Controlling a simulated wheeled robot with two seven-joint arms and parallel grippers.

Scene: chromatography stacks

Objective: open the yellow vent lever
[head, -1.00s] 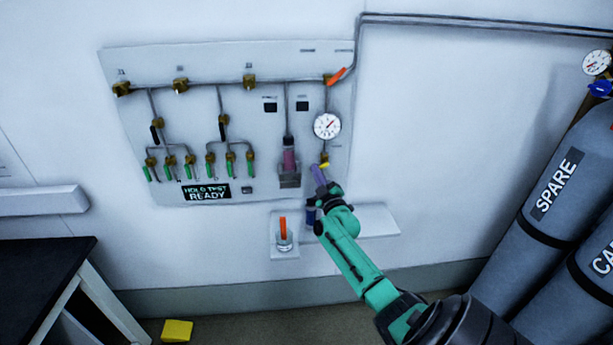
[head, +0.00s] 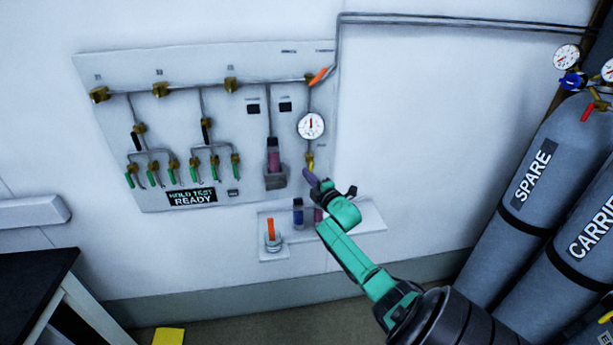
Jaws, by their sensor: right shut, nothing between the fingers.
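The yellow vent lever (head: 310,161) is on the wall panel (head: 228,62), on a brass valve just below the round white gauge (head: 311,125). It looks small and points roughly along the vertical pipe. My left gripper is not in view.
Below the gripper, a small shelf (head: 370,212) carries purple and dark cartridges. An orange-handled item (head: 271,230) stands to their left. Grey cylinders (head: 535,170) stand at the right. A black bench (head: 35,290) is at lower left, with a yellow block (head: 168,337) on the floor.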

